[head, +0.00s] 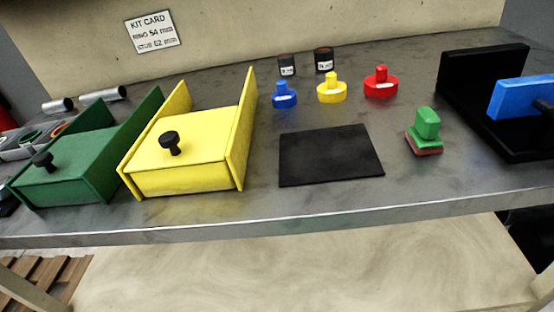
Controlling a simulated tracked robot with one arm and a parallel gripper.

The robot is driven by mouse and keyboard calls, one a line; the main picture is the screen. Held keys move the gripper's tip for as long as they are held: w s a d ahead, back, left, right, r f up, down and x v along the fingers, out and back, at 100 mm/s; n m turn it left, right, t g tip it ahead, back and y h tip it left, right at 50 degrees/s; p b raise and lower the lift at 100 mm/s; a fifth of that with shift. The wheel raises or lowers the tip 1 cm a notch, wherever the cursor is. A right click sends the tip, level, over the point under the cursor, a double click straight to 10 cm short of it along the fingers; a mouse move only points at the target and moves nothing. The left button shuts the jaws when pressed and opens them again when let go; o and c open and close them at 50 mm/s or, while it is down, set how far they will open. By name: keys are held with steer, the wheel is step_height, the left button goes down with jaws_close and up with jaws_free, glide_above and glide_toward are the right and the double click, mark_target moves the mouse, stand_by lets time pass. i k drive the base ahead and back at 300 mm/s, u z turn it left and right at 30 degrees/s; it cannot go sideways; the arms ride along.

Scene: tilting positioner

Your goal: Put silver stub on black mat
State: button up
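The shorter silver stub (58,105) is left of the longer silver stub (102,95). The black mat (330,155) lies flat and bare near the middle of the bench, close to the front edge. A kit card (152,32) on the back wall reads ring 54 mm and stub 62 mm. My gripper is not in view.
Green (75,155) and yellow (190,150) knobbed boxes stand between the stubs and the mat. Blue (285,95), yellow (332,90) and red (381,83) knobbed pieces stand behind it. A green-handled block (426,130) and a black-and-blue fixture (485,75) are right.

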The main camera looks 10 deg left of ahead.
mark_target(325, 151)
steer(key=u, duration=0.1)
steer(key=i, duration=1)
steer(key=z, duration=0.1)
